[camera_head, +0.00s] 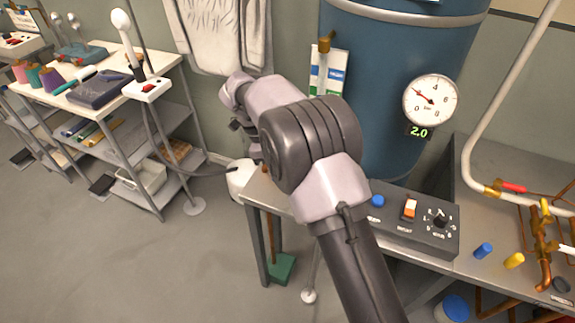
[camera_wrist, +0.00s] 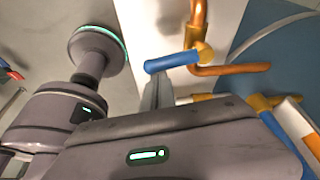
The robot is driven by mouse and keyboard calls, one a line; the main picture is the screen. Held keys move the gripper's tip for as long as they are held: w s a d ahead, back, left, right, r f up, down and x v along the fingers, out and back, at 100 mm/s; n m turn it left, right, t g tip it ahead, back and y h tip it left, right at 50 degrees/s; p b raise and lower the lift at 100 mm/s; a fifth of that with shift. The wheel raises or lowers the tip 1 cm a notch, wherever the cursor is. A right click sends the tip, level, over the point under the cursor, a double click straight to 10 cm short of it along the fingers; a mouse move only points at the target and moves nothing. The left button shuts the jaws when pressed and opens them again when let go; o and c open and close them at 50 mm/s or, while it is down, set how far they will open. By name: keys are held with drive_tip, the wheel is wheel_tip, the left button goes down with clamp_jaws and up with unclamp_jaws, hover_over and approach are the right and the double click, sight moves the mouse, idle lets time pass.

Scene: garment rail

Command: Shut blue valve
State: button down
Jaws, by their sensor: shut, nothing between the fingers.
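The blue valve handle (camera_wrist: 172,62) shows in the wrist view as a short bar. Its right end meets a brass fitting on a copper pipe (camera_wrist: 232,69). My gripper (camera_wrist: 157,84) is shut and empty, its grey fingertips just below the left part of the handle. They look close to it or touching; I cannot tell which. In the head view my arm fills the middle and my fingertips are hidden. I cannot make out this valve for sure there.
A blue tank (camera_head: 400,55) with a round gauge (camera_head: 431,101) reading 2.0 stands behind my arm. A grey control box (camera_head: 410,222) and copper pipework (camera_head: 543,270) are on the bench at right. A shelf unit (camera_head: 115,140) stands at left. Open floor lies at front left.

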drive_tip(key=shift+a+m+g+p, duration=0.4)
drive_tip(key=shift+a+m+p, duration=0.3)
drive_tip(key=shift+m, duration=0.5)
